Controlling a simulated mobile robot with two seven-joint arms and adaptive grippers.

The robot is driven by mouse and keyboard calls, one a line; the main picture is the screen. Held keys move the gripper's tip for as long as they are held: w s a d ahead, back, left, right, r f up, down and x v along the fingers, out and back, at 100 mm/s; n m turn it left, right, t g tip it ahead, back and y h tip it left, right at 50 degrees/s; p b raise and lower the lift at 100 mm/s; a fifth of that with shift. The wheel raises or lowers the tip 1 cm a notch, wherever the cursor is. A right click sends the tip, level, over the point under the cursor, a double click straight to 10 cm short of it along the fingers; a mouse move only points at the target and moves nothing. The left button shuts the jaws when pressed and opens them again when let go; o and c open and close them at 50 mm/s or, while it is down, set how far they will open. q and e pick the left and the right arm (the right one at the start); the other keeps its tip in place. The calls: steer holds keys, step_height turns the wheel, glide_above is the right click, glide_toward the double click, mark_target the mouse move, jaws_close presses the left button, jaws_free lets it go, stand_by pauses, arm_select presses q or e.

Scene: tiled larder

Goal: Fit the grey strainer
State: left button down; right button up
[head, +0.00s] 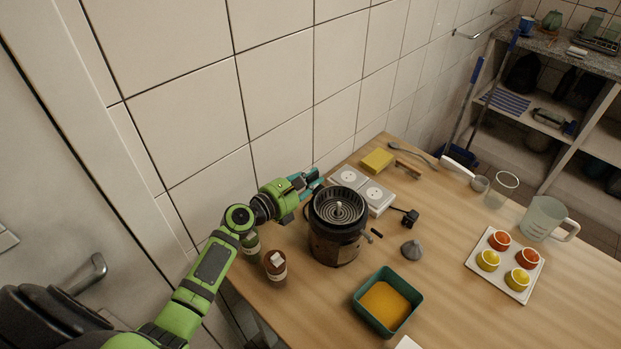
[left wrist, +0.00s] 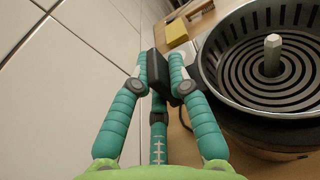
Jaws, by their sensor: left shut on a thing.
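The grey strainer (head: 339,208), a round basket with ring-shaped slots, is at the top of the dark, wood-sided juicer (head: 335,246). The juicer's hex spindle shows through its middle. In the left wrist view the strainer (left wrist: 271,80) fills the right side. My left gripper (head: 309,182) is at the strainer's wall-side edge, its teal fingers closed together; they also show in the left wrist view (left wrist: 168,74). I cannot tell whether the strainer is fully seated. My right gripper is not in view.
Two bottles (head: 275,265) stand close to my left forearm. A white socket strip (head: 362,190), a black plug (head: 408,218), a grey cone (head: 412,250) and a teal tub (head: 365,317) surround the juicer. A white tray (head: 517,292) bears several cups. The tiled wall (head: 285,85) is close behind.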

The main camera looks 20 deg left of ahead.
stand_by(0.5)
arm_select(q)
steer(key=c, duration=0.6)
jaws_free()
steer(key=shift+c, duration=0.2)
steer(key=shift+r+p, duration=3.55)
steer(key=shift+p, duration=0.3)
steer(key=shift+f, duration=0.15)
